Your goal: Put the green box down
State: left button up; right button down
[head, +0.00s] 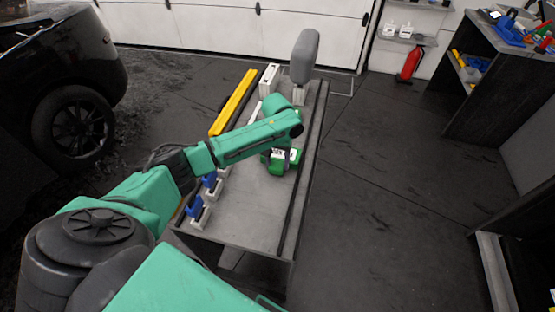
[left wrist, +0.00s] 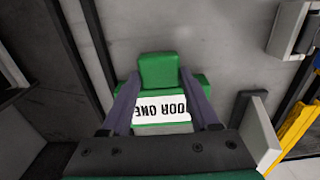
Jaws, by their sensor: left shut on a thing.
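The green box (head: 277,166) has a white label and sits at the end of my left arm, over the grey top of the cart (head: 245,205). In the left wrist view the green box (left wrist: 158,70) lies between the two dark fingers of my left gripper (left wrist: 163,103), which is shut on it. Its label shows "DOOR ONE" upside down. I cannot tell whether the box touches the cart top. My forearm hides part of the cart. My right gripper is not in view.
Blue and white tools (head: 196,205) stand along the cart's left edge, near a yellow bar (head: 233,102). A grey upright pad (head: 304,56) stands at the far end. The near cart top is clear. A black car (head: 70,80) is at left, a workbench (head: 480,100) at right.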

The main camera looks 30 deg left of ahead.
aim_at(278, 164)
pick_arm(q)
jog(key=shift+w, duration=0.1)
jog(key=shift+f, duration=0.15)
jog(key=o, duration=1.4)
jog(key=shift+o, duration=0.2)
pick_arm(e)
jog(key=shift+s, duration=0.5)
pick_arm(q)
notch_tip(278, 164, up, 12)
jog(key=b, duration=0.1)
jog(key=shift+r+b, duration=0.2)
jog(key=shift+b, duration=0.1)
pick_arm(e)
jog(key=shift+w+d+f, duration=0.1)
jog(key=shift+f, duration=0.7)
pick_arm(q)
jog(key=shift+f, duration=0.1)
